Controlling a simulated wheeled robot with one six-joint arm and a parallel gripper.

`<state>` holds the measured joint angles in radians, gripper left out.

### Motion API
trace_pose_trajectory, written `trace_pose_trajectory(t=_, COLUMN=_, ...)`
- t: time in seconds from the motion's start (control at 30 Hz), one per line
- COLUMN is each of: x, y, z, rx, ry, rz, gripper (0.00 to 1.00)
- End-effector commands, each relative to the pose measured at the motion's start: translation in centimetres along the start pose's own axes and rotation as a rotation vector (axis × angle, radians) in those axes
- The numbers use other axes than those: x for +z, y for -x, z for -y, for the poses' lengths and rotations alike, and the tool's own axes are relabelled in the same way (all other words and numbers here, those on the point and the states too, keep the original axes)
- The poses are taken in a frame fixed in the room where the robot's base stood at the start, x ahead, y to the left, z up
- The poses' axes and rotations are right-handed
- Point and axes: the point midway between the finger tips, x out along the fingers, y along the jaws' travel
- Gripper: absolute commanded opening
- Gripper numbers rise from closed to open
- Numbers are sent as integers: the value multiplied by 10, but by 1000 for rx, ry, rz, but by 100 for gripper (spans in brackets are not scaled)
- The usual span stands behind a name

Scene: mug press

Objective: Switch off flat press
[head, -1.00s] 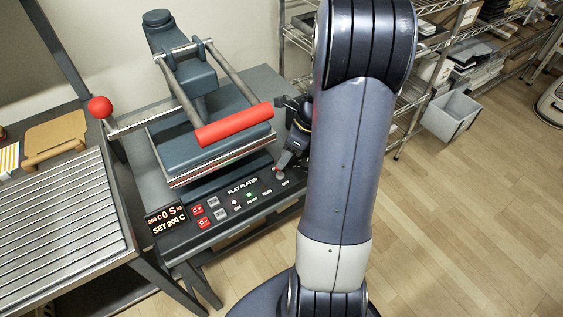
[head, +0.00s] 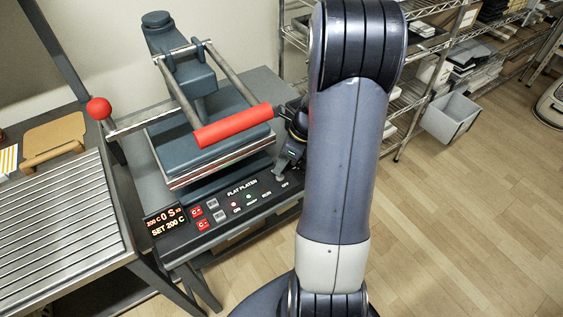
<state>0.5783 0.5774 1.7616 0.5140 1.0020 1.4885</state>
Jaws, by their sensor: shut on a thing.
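The flat press (head: 215,150) stands on a grey table, with its red handle bar (head: 233,126) lying across the front of the upper platen. A small grey switch (head: 279,178) sits at the panel's right end beside the word OFF. My gripper (head: 282,168) points down at it and is shut on it. My arm hides part of the gripper, and the fingertips are small in view.
A slatted conveyor or rack (head: 55,215) with a tan board (head: 53,138) stands at the left. Wire shelves (head: 420,60) and a grey bin (head: 450,118) stand at the right. The wooden floor at the right is clear.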

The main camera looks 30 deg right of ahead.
Motion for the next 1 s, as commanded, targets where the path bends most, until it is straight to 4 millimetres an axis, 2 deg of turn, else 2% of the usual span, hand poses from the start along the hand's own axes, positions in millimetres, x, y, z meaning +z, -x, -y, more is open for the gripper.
trace_pose_trajectory(t=0.47, x=-5, y=-2, z=-2, rx=-46, ry=29, rz=56, gripper=0)
trace_pose_trajectory(t=1.0, x=-22, y=-5, z=-14, rx=-272, ry=188, rz=330, gripper=0)
